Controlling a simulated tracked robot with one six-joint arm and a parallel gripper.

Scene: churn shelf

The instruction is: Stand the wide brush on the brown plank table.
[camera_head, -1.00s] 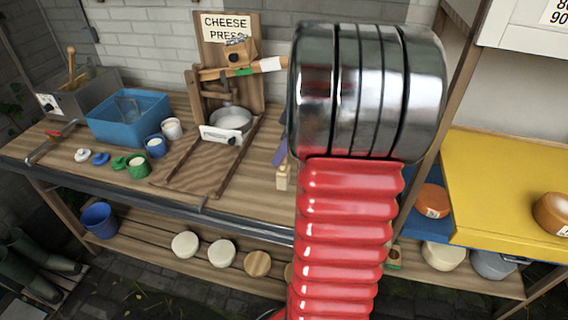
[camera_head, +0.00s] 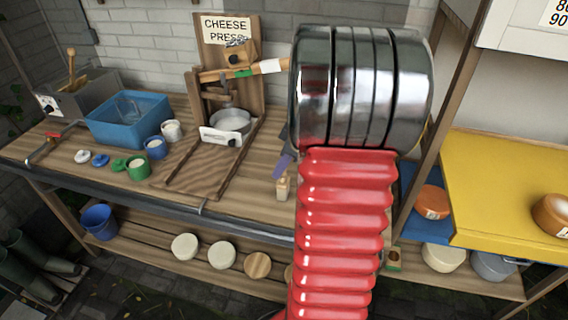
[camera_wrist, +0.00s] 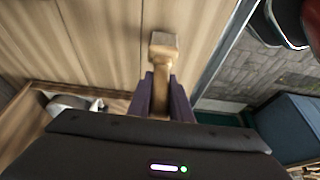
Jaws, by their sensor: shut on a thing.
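The wide brush, a pale wooden piece (camera_head: 282,187), hangs from my gripper (camera_head: 284,165) over the brown plank table (camera_head: 240,197), to the right of the cheese press. In the wrist view, the brush (camera_wrist: 163,50) sticks out between the purple fingers of my gripper (camera_wrist: 161,92), which is shut on it. The planks lie beyond the brush in that view. I cannot tell whether the brush touches the table. My red arm hides part of the gripper in the head view.
The cheese press (camera_head: 215,150) stands left of the brush. A blue tub (camera_head: 128,118) and several small pots stand farther left. A wooden post and a yellow board (camera_head: 500,185) are at right. Cheeses lie on the lower shelf (camera_head: 150,243).

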